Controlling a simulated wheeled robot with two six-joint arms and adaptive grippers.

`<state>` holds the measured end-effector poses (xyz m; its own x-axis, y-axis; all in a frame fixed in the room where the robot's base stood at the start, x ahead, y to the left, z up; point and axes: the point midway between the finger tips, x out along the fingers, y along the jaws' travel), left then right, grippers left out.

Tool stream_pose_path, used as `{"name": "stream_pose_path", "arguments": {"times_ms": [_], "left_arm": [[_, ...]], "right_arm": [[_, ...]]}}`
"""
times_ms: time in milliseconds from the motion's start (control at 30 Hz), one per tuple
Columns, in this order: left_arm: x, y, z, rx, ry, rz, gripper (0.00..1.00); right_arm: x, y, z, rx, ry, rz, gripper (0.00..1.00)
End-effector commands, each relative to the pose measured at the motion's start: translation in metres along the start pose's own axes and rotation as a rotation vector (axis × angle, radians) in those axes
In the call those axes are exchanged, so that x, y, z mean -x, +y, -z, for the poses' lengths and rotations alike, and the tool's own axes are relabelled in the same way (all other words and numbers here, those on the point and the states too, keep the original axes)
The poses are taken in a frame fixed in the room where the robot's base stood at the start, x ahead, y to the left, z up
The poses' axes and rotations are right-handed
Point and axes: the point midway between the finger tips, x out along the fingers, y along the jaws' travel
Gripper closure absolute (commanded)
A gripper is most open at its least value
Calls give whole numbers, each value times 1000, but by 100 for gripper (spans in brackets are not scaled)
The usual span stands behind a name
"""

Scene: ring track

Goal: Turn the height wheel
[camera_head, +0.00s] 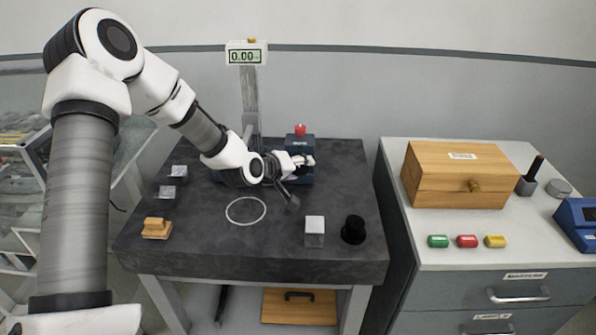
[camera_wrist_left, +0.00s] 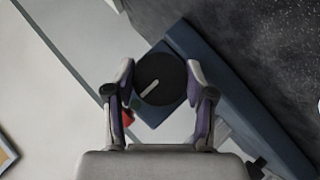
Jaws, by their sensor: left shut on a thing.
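The height wheel (camera_wrist_left: 160,80) is a dark round disc with a pale line on its face, in the left wrist view. It sits by a blue block (camera_wrist_left: 182,38), which also shows at the back of the dark table in the head view (camera_head: 300,143). My left gripper (camera_wrist_left: 161,72) has one finger on each side of the wheel, shut on its rim; in the head view the gripper (camera_head: 303,161) reaches in front of the block and hides most of the wheel. A display (camera_head: 246,56) on a post reads 0.00. My right gripper is not in view.
A red knob (camera_head: 300,130) tops the blue block. A cabinet (camera_head: 480,240) with a wooden box (camera_head: 458,178) stands right.

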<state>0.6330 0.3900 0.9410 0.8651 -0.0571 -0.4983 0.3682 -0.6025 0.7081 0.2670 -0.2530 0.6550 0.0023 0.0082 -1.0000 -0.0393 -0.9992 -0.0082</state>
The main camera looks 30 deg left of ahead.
Motion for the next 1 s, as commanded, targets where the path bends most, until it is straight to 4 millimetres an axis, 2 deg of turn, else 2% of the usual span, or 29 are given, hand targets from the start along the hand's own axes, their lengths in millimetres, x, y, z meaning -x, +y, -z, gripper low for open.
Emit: {"name": "stream_pose_path", "arguments": {"times_ms": [200,233,267,300,667,767,1000], "left_arm": [[0,0,1,0,3,0,81],[0,0,1,0,3,0,35],[0,0,1,0,3,0,25],[0,0,1,0,3,0,21],[4,0,1,2,2,0,21],[18,1,2,6,4,-2,21],[72,1,2,14,5,-5,21]], "right_arm": [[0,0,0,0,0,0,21],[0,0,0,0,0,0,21],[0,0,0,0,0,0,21],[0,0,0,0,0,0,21],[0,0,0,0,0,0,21],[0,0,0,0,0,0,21],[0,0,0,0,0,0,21]]}}
